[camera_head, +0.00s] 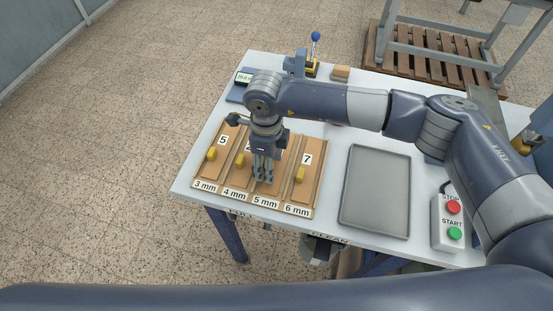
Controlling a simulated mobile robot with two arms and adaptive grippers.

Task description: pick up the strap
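A wooden rack (232,186) lies at the left of the white table, with lanes labelled 3 mm to 6 mm. Tan-brown strips run along the lanes; I cannot tell for certain which is the strap. Yellow pieces sit in several lanes, one in the 6 mm lane (300,175) below a "7" tag. My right gripper (264,178) points down over the 5 mm lane and hides much of it. Its fingertips are close to the rack, but contact and opening are unclear. My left gripper is out of view.
A grey empty tray (376,190) lies right of the rack. A control box (448,224) with red STOP and green START buttons stands at the right. A small tan block (341,73) and a blue-handled device (311,67) are at the back.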

